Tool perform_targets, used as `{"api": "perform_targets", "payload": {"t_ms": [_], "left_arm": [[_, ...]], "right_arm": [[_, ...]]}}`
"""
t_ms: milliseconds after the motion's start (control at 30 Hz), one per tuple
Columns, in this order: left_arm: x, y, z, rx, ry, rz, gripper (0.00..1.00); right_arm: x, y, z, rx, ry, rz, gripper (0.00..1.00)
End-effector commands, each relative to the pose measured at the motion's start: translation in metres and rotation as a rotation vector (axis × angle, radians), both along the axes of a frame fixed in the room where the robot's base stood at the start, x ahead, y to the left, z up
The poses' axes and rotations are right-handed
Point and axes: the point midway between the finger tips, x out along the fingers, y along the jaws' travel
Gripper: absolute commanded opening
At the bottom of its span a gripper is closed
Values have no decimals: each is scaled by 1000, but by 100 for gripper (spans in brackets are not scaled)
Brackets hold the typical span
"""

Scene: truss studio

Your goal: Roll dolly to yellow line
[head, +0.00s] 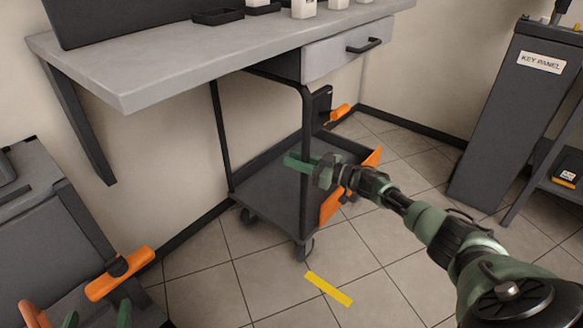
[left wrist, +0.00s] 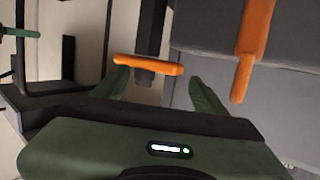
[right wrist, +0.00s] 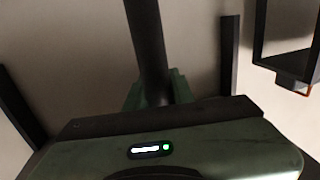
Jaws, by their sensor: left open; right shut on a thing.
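The dolly (head: 262,192) is a dark cart with a flat low deck, black upright posts, casters and orange parts along its right edge. It stands on the tiles, partly below the grey counter. My right gripper (head: 303,163) is shut on its front post, which also shows between the fingers in the right wrist view (right wrist: 148,50). The yellow line (head: 328,289) is a short strip on the floor in front of the dolly's near caster, apart from it. My left gripper (head: 97,319) is open at the lower left, near an orange handle (head: 120,272); this handle also shows ahead of its fingers in the left wrist view (left wrist: 148,65).
The grey counter (head: 200,68) with a drawer overhangs the dolly. A dark cabinet labelled KEY PANEL (head: 512,110) and a shelf stand at the right. A grey unit (head: 40,215) is at the left. The tiled floor around the yellow line is clear.

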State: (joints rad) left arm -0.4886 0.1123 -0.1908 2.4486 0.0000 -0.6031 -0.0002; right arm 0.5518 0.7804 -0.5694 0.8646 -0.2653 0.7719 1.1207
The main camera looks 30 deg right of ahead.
Motion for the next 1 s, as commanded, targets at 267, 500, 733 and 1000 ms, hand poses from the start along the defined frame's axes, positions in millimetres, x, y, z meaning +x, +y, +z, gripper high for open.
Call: {"api": "perform_targets", "payload": {"t_ms": [267,500,733,1000], "left_arm": [[6,-5,23,-31,-120,-8,72],[6,-5,25,-32,-126,-8,72],[6,-5,24,-32,-125,-8,72],[6,-5,25,-32,-125,-8,72]], "right_arm": [[2,-7,-1,-1,4,-3,0],[2,-7,-1,-1,4,-3,0],[2,-7,0,-1,3,-2,45],[1,-7,0,0,2,-1,45]]}}
